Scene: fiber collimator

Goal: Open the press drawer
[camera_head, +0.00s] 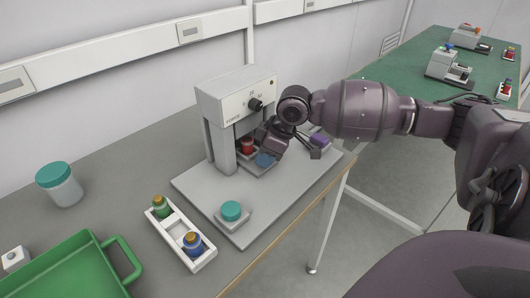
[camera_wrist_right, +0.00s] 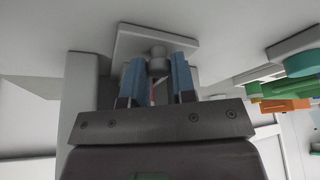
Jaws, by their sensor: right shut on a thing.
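The grey press (camera_head: 236,97) stands at the back of a light grey base plate on the bench, with a black knob on its upper front. Its drawer (camera_head: 255,168) is a small grey tray low between the uprights, holding a red piece (camera_head: 247,145). My right gripper (camera_head: 266,160) is at the drawer's front. In the right wrist view, its blue fingers (camera_wrist_right: 157,76) are shut around a short round grey handle (camera_wrist_right: 157,62) in front of a flat grey plate (camera_wrist_right: 150,42). The gripper partly hides the drawer, so I cannot tell how far it is out. My left gripper is not in view.
A teal button (camera_head: 231,211) is on the base plate's front, and a purple-topped block (camera_head: 320,140) is at its right. A white holder (camera_head: 180,240) with two bottles, a green tray (camera_head: 70,270) and a teal-lidded jar (camera_head: 60,184) are at left.

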